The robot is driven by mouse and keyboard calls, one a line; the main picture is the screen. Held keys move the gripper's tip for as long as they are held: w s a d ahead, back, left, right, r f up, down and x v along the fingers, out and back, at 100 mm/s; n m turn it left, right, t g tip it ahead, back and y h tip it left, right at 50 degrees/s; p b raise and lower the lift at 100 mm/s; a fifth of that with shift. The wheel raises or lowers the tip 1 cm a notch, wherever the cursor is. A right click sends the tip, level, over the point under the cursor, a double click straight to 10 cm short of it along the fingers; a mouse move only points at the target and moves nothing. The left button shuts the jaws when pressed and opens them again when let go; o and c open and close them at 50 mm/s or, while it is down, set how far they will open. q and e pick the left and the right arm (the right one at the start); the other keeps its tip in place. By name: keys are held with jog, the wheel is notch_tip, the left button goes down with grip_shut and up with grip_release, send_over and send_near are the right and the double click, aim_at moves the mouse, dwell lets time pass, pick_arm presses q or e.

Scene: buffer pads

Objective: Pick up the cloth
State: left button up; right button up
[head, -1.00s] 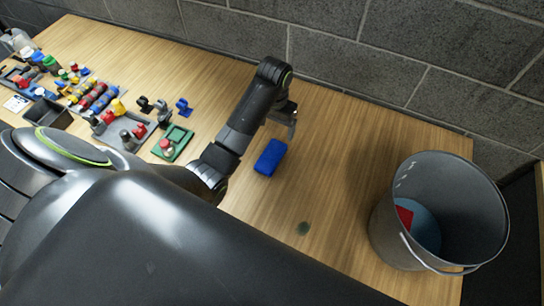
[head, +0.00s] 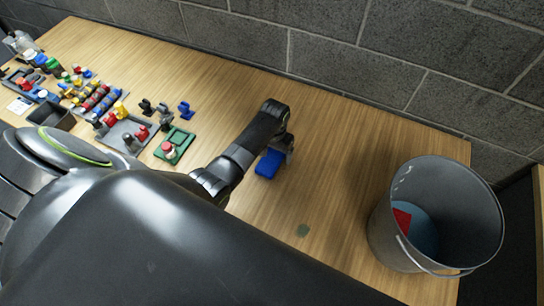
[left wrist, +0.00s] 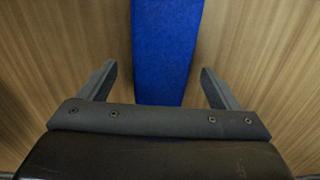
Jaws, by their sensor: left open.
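The blue cloth (head: 267,165), a small thick block-like piece, lies on the wooden table. My left gripper (head: 286,152) is over its far right end in the head view. In the left wrist view the cloth (left wrist: 166,50) runs lengthwise between the two spread fingers of the left gripper (left wrist: 158,72), with a gap on each side. The gripper is open and holds nothing. Part of the cloth is hidden by the gripper. My right gripper is not in view.
A grey metal bucket (head: 385,238) with blue inside and a red piece (head: 402,218) stands at the table's right end. Switches and colored parts, including a green panel (head: 175,146), stand at the left. A block wall stands behind.

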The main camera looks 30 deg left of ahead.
aim_at(275, 155)
pick_arm(q)
jog(key=shift+f, duration=0.4)
jog(key=c, duration=1.1)
jog(key=shift+r, duration=0.1)
notch_tip(275, 155, up, 10)
jog(key=shift+f+b, duration=0.1)
jog(key=shift+b, duration=0.25)
jog(key=o, duration=0.5)
jog(key=shift+c, duration=0.2)
jog(key=c, duration=0.4)
jog(key=shift+o, duration=0.2)
